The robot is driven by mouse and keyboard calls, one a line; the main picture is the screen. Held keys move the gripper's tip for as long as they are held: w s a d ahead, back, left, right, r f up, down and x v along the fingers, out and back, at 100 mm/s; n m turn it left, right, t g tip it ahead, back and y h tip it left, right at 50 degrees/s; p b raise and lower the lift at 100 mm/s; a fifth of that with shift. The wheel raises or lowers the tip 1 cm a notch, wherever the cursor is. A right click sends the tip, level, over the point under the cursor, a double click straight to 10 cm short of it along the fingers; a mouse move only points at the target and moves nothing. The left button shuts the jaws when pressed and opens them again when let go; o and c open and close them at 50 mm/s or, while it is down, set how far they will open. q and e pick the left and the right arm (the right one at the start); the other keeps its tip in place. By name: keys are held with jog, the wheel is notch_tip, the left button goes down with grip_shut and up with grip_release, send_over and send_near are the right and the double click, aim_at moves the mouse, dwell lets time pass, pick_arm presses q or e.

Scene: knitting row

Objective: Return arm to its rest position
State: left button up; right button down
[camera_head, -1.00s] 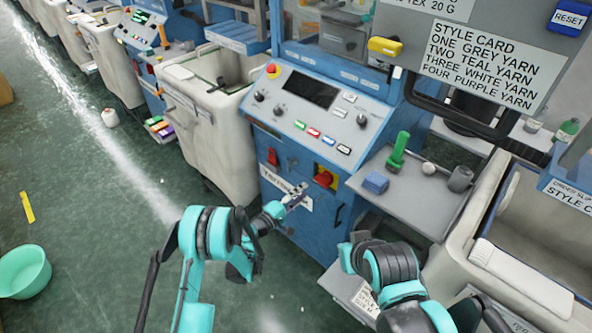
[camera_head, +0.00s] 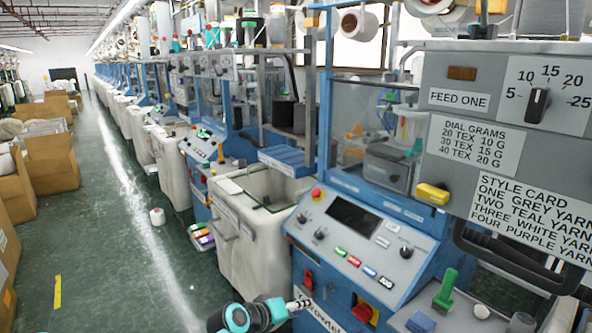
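My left gripper (camera_head: 299,304) shows at the bottom centre, at the end of my teal and black arm. It is in front of the lower face of the blue knitting machine (camera_head: 415,243), just below and left of a red switch (camera_head: 308,280). Its grey fingers look narrow and seen edge-on, and I cannot tell whether they are open or shut. No held object shows at it. My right gripper and arm are out of view.
A whitish bin (camera_head: 232,262) stands left of the machine. Cardboard boxes (camera_head: 52,165) line the left. The green floor aisle (camera_head: 110,260) is mostly clear.

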pick_arm(q)
jog(key=s+a+m+y, duration=0.1)
jog(key=s+a+y, duration=0.3)
jog(key=s+a, duration=0.5)
jog(key=s+a+m+g+y, duration=0.1)
jog(key=s+a+y, duration=0.3)
jog(key=s+a, duration=0.5)
jog(key=s+f, duration=0.1)
jog(key=s, duration=0.5)
jog(key=shift+s+a, duration=0.15)
jog(key=shift+a, duration=0.15)
jog(key=shift+r, duration=0.1)
